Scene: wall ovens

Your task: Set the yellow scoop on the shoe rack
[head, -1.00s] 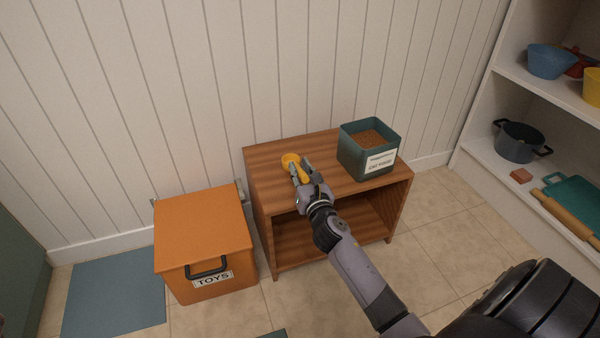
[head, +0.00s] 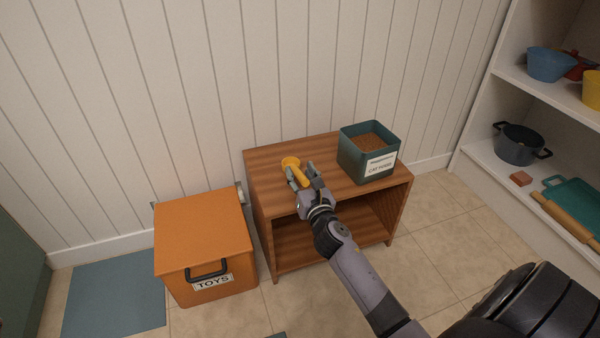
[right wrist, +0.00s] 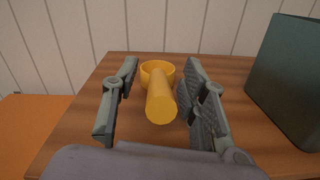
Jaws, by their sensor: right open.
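The yellow scoop (head: 296,171) lies on the top of the wooden shoe rack (head: 268,157), near its left part. In the right wrist view the scoop (right wrist: 159,92) has its handle pointing toward my wrist and its bowl facing away. My right gripper (head: 303,175) is open, with one finger on each side of the scoop's handle. In the right wrist view gaps show between the handle and both fingers (right wrist: 160,98). My left gripper is not in view.
A teal bin of brown grains (head: 355,160) stands on the rack's right part. An orange toy box (head: 200,235) stands on the floor left of the rack. White shelves (head: 485,160) with a dark pot (head: 518,146) are at the right. The rack top left of the scoop is clear.

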